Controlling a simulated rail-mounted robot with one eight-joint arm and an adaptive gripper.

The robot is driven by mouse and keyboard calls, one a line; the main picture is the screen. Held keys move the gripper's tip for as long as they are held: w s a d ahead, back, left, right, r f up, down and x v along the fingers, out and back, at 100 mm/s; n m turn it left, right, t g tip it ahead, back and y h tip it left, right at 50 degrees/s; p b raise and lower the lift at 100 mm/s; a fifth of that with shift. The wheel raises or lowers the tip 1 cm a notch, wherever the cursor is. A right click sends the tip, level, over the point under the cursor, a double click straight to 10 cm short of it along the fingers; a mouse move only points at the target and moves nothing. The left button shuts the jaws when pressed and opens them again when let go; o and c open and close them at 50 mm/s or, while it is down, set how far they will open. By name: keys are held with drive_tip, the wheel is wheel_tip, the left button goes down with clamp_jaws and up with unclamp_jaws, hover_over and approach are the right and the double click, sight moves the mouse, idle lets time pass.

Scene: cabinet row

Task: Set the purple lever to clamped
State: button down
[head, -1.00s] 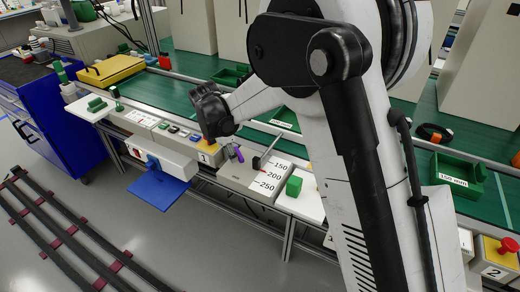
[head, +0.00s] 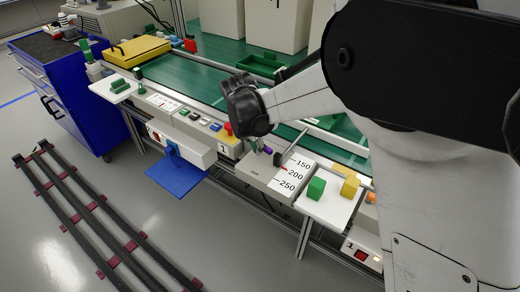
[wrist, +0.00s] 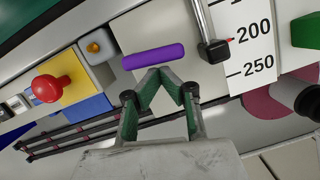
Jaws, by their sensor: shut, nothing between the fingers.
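The purple lever (wrist: 153,56) is a rounded bar lying nearly level across the wrist view, on a pale box. In the head view a small part of the purple lever (head: 267,151) shows just right of my fingers. My gripper (wrist: 166,73) is shut and empty, its green finger links meeting just below the lever in the wrist view. Whether the fingertips touch the lever I cannot tell. In the head view my gripper (head: 256,146) points down over the box, its dark body hiding what lies behind. No clamped marking is readable.
Right of the lever, a metal rod with a black end (wrist: 214,51) points near 200 on a scale. A green block (head: 316,188) and yellow block (head: 350,186) stand on the white shelf.

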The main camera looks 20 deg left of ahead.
drive_tip(key=shift+w+a, duration=0.25)
drive_tip(key=shift+s+a, duration=0.2)
drive_tip(key=shift+s, duration=0.35)
drive_tip(key=s, duration=0.1)
drive_tip(key=s+a, duration=0.1)
drive_tip(key=shift+s+b, duration=0.3)
drive_tip(key=shift+s, duration=0.1)
drive_tip(key=d+p+v, duration=0.1)
drive_tip(key=p+v, duration=0.1)
drive_tip(key=v, duration=0.8)
drive_tip(key=shift+a, duration=0.45)
